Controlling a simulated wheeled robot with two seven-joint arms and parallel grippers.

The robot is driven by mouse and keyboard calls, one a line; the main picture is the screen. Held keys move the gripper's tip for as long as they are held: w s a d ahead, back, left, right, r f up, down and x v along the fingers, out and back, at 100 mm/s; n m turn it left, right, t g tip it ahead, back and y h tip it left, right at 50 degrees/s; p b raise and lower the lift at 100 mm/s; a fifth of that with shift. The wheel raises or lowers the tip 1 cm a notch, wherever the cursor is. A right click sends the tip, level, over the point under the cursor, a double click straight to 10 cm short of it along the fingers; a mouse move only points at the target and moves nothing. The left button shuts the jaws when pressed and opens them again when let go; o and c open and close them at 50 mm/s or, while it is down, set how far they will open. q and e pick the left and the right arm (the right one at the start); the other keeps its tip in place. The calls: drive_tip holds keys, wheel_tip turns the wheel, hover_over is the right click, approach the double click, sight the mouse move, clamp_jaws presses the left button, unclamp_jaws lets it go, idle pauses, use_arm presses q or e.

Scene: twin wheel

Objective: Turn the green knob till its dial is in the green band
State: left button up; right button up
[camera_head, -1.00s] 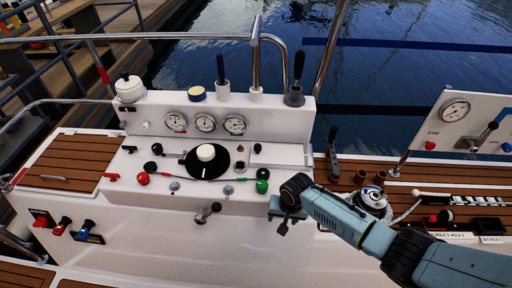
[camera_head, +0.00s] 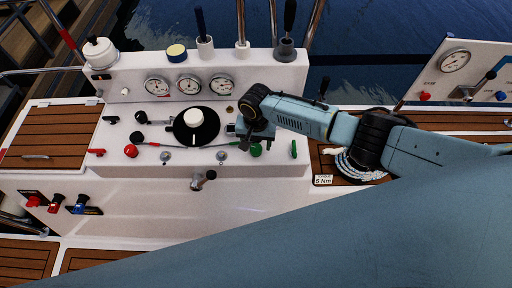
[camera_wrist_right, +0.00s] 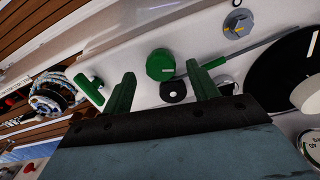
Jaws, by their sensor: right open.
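The green knob (camera_head: 256,150) sits near the right end of the white console, partly hidden by my right gripper in the head view. In the right wrist view the round green knob (camera_wrist_right: 160,65) has a pale mark on its edge. My right gripper (camera_head: 243,134) is over the knob area; in the wrist view its open fingers (camera_wrist_right: 162,90) lie either side of the knob's line, with the knob beyond the tips and apparently untouched. Three round dials (camera_head: 189,85) stand on the raised panel; their needles and bands are too small to read. My left gripper is not seen.
A large black disc with a white hub (camera_head: 194,117) and a red knob (camera_head: 131,151) are left of the green knob. A small green handle (camera_head: 293,149) stands to its right. A grey knob (camera_wrist_right: 237,24) is near it in the wrist view.

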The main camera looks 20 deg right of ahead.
sight(256, 150)
drive_tip(key=shift+f+b, duration=0.35)
drive_tip(key=shift+f, duration=1)
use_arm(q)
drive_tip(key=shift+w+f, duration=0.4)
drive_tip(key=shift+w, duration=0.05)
use_arm(e)
drive_tip(key=shift+c, duration=0.5)
drive_tip(key=c, duration=0.9)
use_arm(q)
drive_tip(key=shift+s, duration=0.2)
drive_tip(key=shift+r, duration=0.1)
use_arm(e)
drive_tip(key=shift+n, duration=0.3)
